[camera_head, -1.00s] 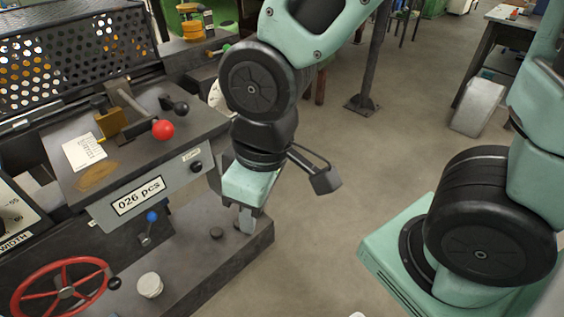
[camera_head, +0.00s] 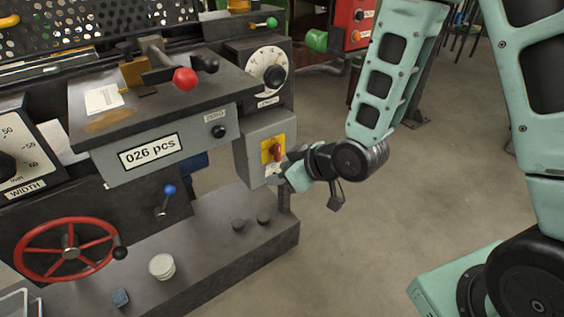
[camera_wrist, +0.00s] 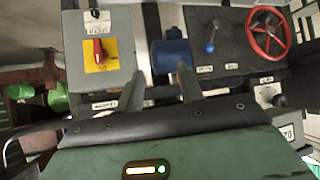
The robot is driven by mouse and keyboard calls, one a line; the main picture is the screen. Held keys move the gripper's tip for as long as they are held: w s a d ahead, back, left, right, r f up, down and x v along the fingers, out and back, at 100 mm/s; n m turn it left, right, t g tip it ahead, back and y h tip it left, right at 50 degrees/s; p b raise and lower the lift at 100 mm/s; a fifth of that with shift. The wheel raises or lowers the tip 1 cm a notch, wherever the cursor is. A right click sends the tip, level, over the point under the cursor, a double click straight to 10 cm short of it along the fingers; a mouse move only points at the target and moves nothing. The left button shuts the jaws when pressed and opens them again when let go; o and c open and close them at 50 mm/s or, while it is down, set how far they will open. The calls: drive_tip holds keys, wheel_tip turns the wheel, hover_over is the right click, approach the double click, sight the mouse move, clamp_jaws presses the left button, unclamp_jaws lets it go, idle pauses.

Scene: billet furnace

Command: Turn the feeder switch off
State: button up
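A red rotary switch on a yellow plate (camera_head: 272,150) sits on the front of a grey box (camera_head: 254,140) at the right end of the machine. The red switch also shows in the wrist view (camera_wrist: 99,50), upper left, with small labels too blurred to read. My gripper (camera_head: 284,176) is just below and right of the switch in the head view, pointing left at the box. In the wrist view its two fingers (camera_wrist: 160,84) are apart with nothing between them. The switch lies to the left of both fingers there, and no contact with it shows.
A white dial (camera_head: 268,76) is above the box. The counter panel (camera_head: 150,152), a blue-knobbed lever (camera_head: 168,192) and a red handwheel (camera_head: 70,252) are to the left. A dark ledge (camera_head: 220,262) runs below.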

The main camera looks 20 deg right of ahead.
drive_tip(key=w+d+f+m+t+b, duration=0.1)
drive_tip(key=w+d+f+t+b, duration=0.3)
drive_tip(key=f, duration=0.4)
drive_tip(key=m+t+b, duration=0.3)
drive_tip(key=t+b, duration=0.2)
drive_tip(key=b, duration=1)
approach(279, 150)
drive_tip(key=x, duration=0.9)
drive_tip(key=shift+w+r, duration=0.1)
drive_tip(key=shift+w, duration=0.05)
clamp_jaws()
